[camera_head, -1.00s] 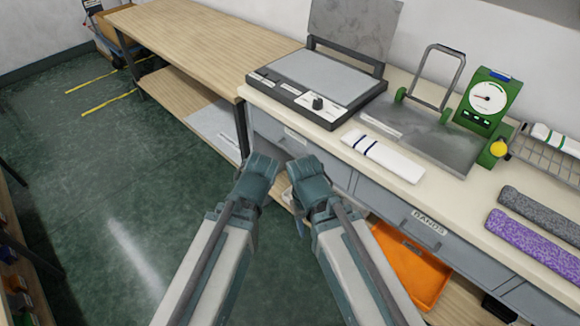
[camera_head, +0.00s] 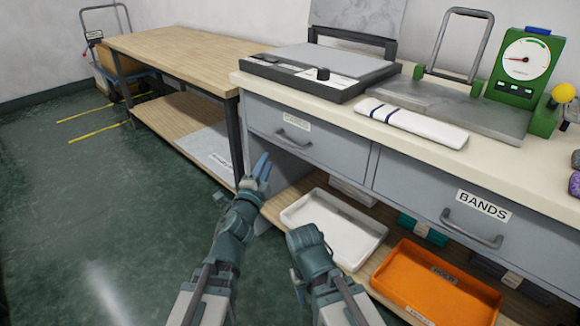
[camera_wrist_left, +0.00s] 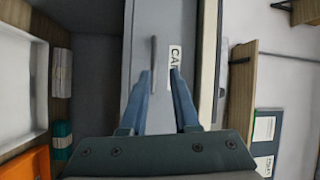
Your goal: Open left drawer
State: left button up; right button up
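The left drawer (camera_head: 325,145) is a grey front under the worktop's left part, and it is shut. Its bar handle (camera_head: 293,138) sits below a small white label (camera_head: 296,122). My left gripper (camera_head: 264,168) points up toward this drawer from below and left of the handle, apart from it in the head view. In the left wrist view, its two blue fingers (camera_wrist_left: 159,74) are spread, with the handle (camera_wrist_left: 153,60) ahead of the gap between them and the label (camera_wrist_left: 174,62) beside it. My right gripper (camera_head: 306,240) is low in front of the shelf; its fingers are hidden.
Below are a white tray (camera_head: 335,228) and an orange tray (camera_head: 435,285). A wooden table (camera_head: 175,55) adjoins at left. The green floor (camera_head: 100,200) is free at left.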

aim_at(290, 143)
pick_arm(q)
jog(key=w+d+m, duration=0.1)
jog(key=w+d, duration=0.1)
jog(key=w, duration=0.2)
jog(key=w+d+m+h, duration=0.1)
jog(key=w+d, duration=0.1)
jog(key=w, duration=0.1)
jog(key=w+d+h, duration=0.1)
jog(key=w+d, duration=0.2)
jog(key=w, duration=0.1)
jog(key=shift+w+m, duration=0.35)
jog(key=shift+m, duration=0.05)
pick_arm(e)
jog(key=shift+f, duration=0.8)
pick_arm(q)
grip_shut()
jog(key=shift+a, duration=0.1)
dwell(0.6)
